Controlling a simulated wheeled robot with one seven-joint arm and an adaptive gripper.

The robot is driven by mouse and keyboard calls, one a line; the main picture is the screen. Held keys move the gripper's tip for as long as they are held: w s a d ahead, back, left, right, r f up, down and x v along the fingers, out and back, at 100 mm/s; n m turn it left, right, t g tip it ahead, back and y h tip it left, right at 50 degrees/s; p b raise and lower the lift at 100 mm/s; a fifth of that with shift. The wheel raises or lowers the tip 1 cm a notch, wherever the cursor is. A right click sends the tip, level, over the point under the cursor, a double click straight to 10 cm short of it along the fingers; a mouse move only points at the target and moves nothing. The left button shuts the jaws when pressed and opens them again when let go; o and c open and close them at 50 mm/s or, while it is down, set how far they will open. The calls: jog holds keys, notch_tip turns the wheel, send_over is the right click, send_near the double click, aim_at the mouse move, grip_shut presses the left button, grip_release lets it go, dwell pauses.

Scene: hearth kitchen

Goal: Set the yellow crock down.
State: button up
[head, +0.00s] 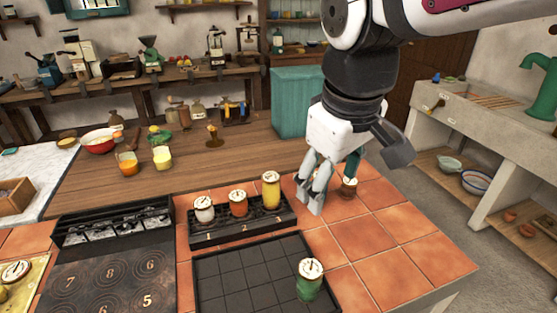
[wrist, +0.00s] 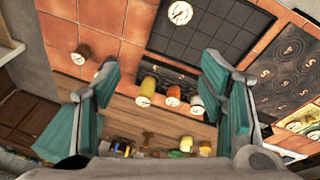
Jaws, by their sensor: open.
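The yellow crock (head: 271,190) stands upright at the right end of a dark numbered rack (head: 244,231). It also shows in the wrist view (wrist: 149,88), between my fingers in the picture but apart from them. An orange-red crock (head: 238,204) and a white crock (head: 204,210) stand to its left on the same rack. My gripper (head: 328,190) is open and empty, to the right of the rack above the tiles. In the wrist view its teal fingers (wrist: 160,65) are spread wide.
A brown crock (head: 349,188) stands on the tiles just behind my gripper. A green crock (head: 309,280) stands on a dark gridded tray (head: 235,285) in front of the rack. A stove (head: 105,280) lies left. Tiles (head: 385,235) at the right are clear.

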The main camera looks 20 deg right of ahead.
jog(key=s+f+m+t+y, duration=0.1)
jog(key=s+f+m, duration=0.1)
jog(key=s, duration=0.7)
jog(key=shift+a+f+m, duration=0.15)
jog(key=shift+f+m, duration=0.25)
jog(key=shift+m, duration=0.5)
jog(key=shift+r, duration=0.1)
